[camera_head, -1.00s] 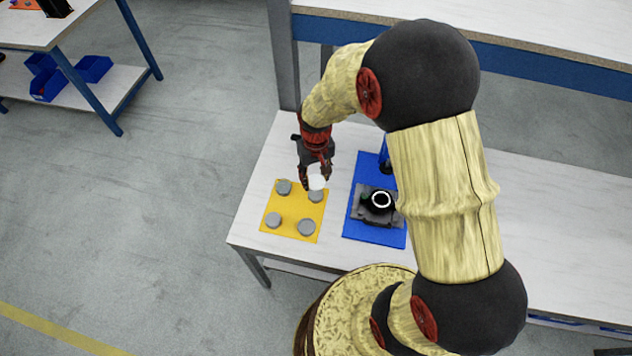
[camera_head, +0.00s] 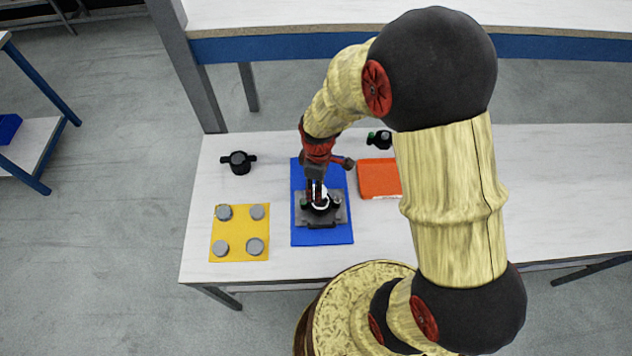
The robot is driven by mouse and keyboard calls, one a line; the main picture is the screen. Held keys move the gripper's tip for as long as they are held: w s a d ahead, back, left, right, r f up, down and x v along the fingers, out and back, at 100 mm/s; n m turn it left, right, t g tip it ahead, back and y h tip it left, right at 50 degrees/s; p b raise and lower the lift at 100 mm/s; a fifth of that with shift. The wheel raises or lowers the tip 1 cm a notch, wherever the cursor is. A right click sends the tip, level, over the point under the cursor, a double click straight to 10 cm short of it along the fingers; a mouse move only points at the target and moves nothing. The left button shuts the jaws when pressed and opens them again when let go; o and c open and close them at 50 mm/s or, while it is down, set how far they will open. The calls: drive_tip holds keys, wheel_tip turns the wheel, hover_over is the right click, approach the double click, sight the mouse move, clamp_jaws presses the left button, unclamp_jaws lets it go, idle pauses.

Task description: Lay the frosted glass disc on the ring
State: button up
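My gripper (camera_head: 317,194) points down over the grey fixture (camera_head: 339,214) on the blue mat (camera_head: 320,237). The frosted glass disc (camera_head: 322,192) shows as a small white patch between and behind the fingers, and the gripper appears shut on it. The black housing with the ring lies right under the fingertips. The ring itself is mostly hidden by the fingers and disc. I cannot tell whether the disc touches the ring.
A yellow mat (camera_head: 240,234) with several grey round pads lies to the left. A black handled part (camera_head: 239,162) stands behind it. An orange mat (camera_head: 379,180) and a small black-and-green part (camera_head: 380,139) lie to the right, near my arm. The table's front-left corner is bare.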

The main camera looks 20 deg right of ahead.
drive_tip(key=shift+s+d+f+n, duration=0.15)
drive_tip(key=shift+d+n, duration=0.35)
drive_tip(key=shift+n, duration=1.3)
drive_tip(key=shift+f+b, duration=2)
drive_tip(key=shift+f, duration=0.85)
drive_tip(key=o, duration=0.8)
drive_tip(key=shift+o, duration=0.4)
wheel_tip(320, 180, up, 12)
